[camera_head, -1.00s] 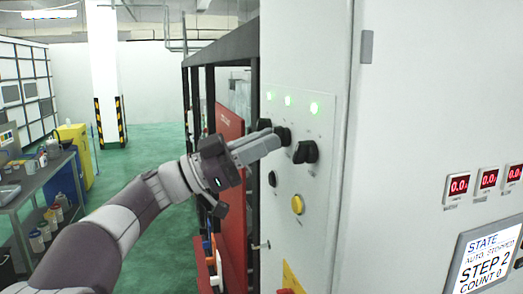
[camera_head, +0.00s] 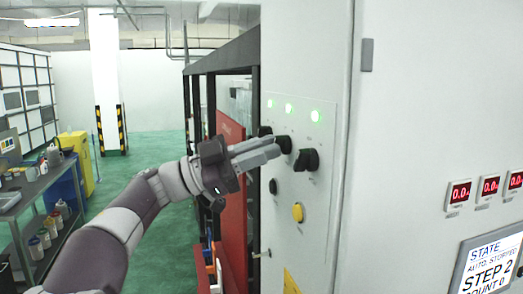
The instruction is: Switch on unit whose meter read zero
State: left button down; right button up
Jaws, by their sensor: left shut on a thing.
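A grey control panel carries three black rotary knobs in a row, each below a lit green lamp. My left gripper (camera_head: 273,148) is shut on the middle knob (camera_head: 285,143); its fingers cover part of it. The left knob (camera_head: 265,130) is partly behind the fingers. The right knob (camera_head: 306,160) stands clear of the gripper. Three red digital meters, left (camera_head: 458,194), middle (camera_head: 489,187) and right (camera_head: 515,181), sit at the far right; their digits look like 0.0 but are small. My right gripper is not in view.
Below the knobs are a black button (camera_head: 273,186) and a yellow button (camera_head: 297,212). A state screen (camera_head: 487,262) at lower right reads STEP 2. A red panel (camera_head: 232,190) and dark frame stand behind my arm. A workbench (camera_head: 30,187) is at left; green floor is open between.

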pick_arm(q)
jog(key=c, duration=1.2)
grip_release()
jog(key=b+v, duration=0.4)
jog(key=v, duration=0.8)
jog(key=shift+a+f+b, duration=0.25)
jog(key=shift+b, duration=0.15)
